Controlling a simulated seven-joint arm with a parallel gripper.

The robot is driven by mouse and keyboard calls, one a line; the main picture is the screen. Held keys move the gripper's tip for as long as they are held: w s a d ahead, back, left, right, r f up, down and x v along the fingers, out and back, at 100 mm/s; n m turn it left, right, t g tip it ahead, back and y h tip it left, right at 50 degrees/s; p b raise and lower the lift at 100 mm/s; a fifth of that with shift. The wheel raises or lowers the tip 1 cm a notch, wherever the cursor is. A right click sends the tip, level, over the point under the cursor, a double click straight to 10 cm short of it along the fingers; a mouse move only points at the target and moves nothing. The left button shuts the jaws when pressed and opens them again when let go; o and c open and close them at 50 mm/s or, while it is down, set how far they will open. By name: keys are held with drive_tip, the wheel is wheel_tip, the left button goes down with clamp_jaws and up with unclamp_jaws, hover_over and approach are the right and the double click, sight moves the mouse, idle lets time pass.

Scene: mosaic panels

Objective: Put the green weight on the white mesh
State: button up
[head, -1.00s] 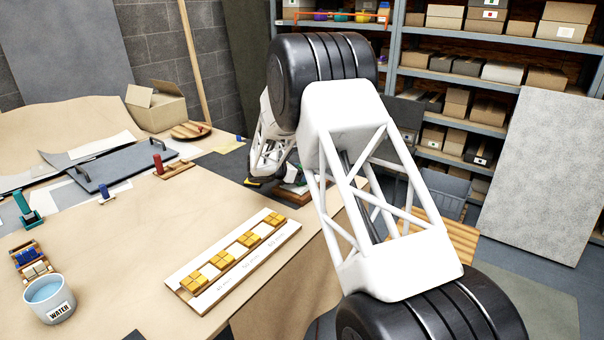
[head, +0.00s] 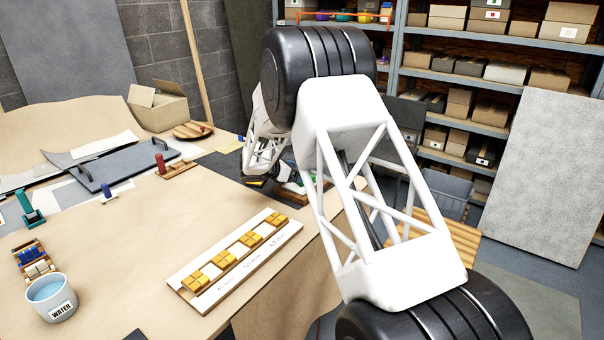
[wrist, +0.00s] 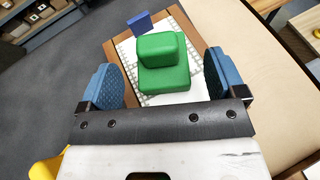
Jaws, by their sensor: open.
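The green weight (wrist: 165,78), a stepped block, sits on the white mesh (wrist: 126,52) in the wrist view. The mesh is a white grid inside a brown wooden frame (wrist: 185,22). My gripper (wrist: 160,82) is open, with one blue finger pad on each side of the weight and a visible gap on both sides. In the head view my gripper (head: 258,181) is at the far right edge of the table. A bit of green shows beside it there; the mesh is mostly hidden behind my arm.
A blue upright tab (wrist: 140,23) stands at the frame's far edge. In the head view, a white board with yellow tiles (head: 236,262), a water bucket (head: 51,298) and a grey panel with handles (head: 125,165) lie on the table. Bare tabletop is free between them.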

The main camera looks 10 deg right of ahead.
drive_tip(key=v, duration=0.8)
drive_tip(key=shift+a, duration=0.25)
drive_tip(key=shift+r, duration=0.15)
idle(0.3)
drive_tip(key=s+d+r+m+g+y, duration=0.15)
drive_tip(key=s+d+r+m, duration=0.3)
drive_tip(key=s, duration=0.55)
drive_tip(key=s+d+r+m+g+y, duration=0.1)
drive_tip(key=s+d+r+m+y, duration=0.2)
drive_tip(key=s+r, duration=0.5)
drive_tip(key=s+d+r+m+g+y, duration=0.1)
drive_tip(key=s+d+r+m+g, duration=0.25)
drive_tip(key=s, duration=0.85)
drive_tip(key=s+f+m+t+y, duration=0.1)
drive_tip(key=s+m+y, duration=0.2)
drive_tip(key=s, duration=1.3)
drive_tip(key=s+d+f+m+t+y, duration=0.1)
drive_tip(key=s+m+y, duration=0.3)
drive_tip(key=s, duration=1.2)
drive_tip(key=m+t, duration=0.1)
drive_tip(key=m, duration=0.3)
drive_tip(key=shift+s+d+m, duration=0.15)
drive_tip(key=shift+s+m, duration=0.05)
drive_tip(key=shift+m, duration=0.2)
drive_tip(key=shift+f, duration=0.1)
